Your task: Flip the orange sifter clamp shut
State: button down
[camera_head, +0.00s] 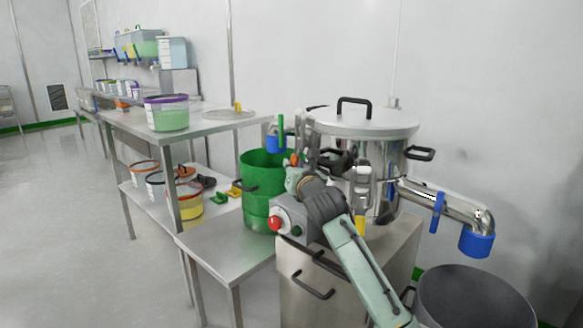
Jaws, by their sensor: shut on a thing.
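The steel sifter (385,160) is a round drum with a lid, standing at the right. A small orange part (294,159), which looks like the orange clamp's handle, shows at its left side, just above my wrist. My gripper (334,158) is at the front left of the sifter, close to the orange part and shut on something. Its fingertips are largely hidden by my wrist and the clamp brackets, so the exact contact is unclear. A green clamp handle (281,125) stands upright at the far left side. A yellow clamp handle (361,225) hangs down at the front.
A green drum (256,200) stands close left of my wrist. A blue-ended outlet pipe (445,207) sticks out right, above a grey drum (470,298). A steel bench (215,125) with tubs is at the left. The floor farther left is clear.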

dwell(0.3)
jog(key=c, duration=1.6)
grip_release()
jog(key=shift+o, duration=0.2)
jog(key=v, duration=1.2)
